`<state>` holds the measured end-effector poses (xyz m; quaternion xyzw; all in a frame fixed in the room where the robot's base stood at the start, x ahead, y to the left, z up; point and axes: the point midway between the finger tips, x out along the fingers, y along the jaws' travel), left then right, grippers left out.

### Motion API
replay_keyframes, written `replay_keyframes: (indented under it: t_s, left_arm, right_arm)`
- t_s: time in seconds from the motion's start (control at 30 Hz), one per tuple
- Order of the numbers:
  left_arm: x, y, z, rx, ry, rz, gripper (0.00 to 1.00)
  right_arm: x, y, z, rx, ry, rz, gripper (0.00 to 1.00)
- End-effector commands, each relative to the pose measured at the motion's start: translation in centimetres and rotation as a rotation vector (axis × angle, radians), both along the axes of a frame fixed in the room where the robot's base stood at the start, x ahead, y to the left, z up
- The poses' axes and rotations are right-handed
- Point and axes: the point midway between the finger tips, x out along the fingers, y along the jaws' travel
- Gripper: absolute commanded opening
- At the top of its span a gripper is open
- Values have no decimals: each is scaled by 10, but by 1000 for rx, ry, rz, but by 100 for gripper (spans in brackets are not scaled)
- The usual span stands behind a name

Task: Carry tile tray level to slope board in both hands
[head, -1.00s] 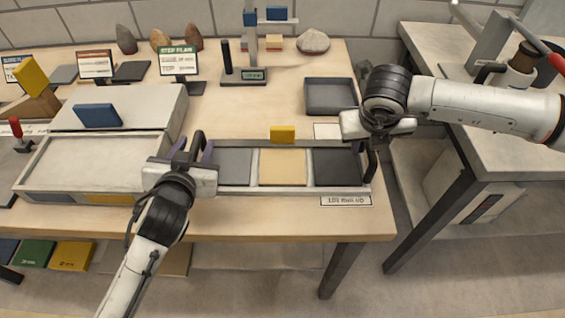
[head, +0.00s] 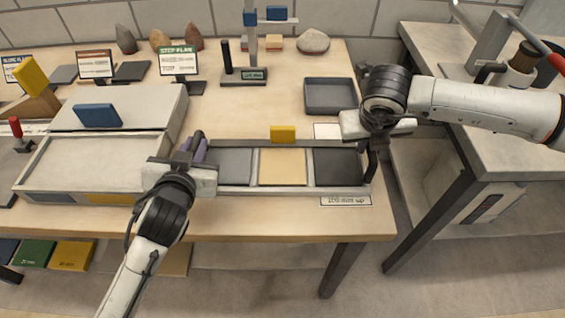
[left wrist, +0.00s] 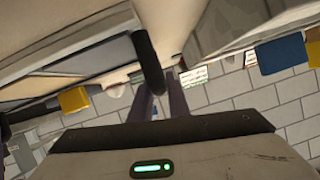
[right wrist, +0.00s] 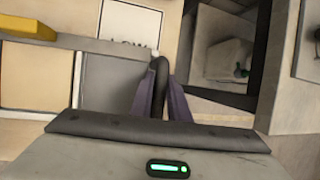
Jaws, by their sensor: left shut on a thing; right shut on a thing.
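The tile tray (head: 250,190) is a long pale frame with a grey, a tan and a dark tile side by side, at the table's front edge. It looks level; I cannot tell whether it touches the table. My left gripper (head: 197,147) is shut on its left dark handle, which also shows in the left wrist view (left wrist: 148,62). My right gripper (head: 371,160) is shut on its right handle, seen in the right wrist view (right wrist: 160,72). A pale grey board (head: 150,107), possibly the slope board, lies at the left behind a framed pale bed (head: 90,160).
A yellow block (head: 283,134) stands at the tray's back edge. A blue block (head: 97,115) sits on the grey board. An empty dark tray (head: 330,95) lies behind the tile tray's right end. The table between the grey board and dark tray is mostly clear.

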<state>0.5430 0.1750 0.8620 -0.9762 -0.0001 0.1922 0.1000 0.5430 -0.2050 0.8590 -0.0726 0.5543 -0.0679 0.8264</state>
Motion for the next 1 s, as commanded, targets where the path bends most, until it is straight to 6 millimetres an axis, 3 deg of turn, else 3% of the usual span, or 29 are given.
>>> replay_keyframes:
  t_s: [0.8,1.0]
  left_arm:
    - [0,0,-1,0,2,-1,0]
    - [1,-1,8,-1,-13,-2,0]
  right_arm:
    - [0,0,1,0,-1,-1,0]
    - [3,1,7,3,-9,0,0]
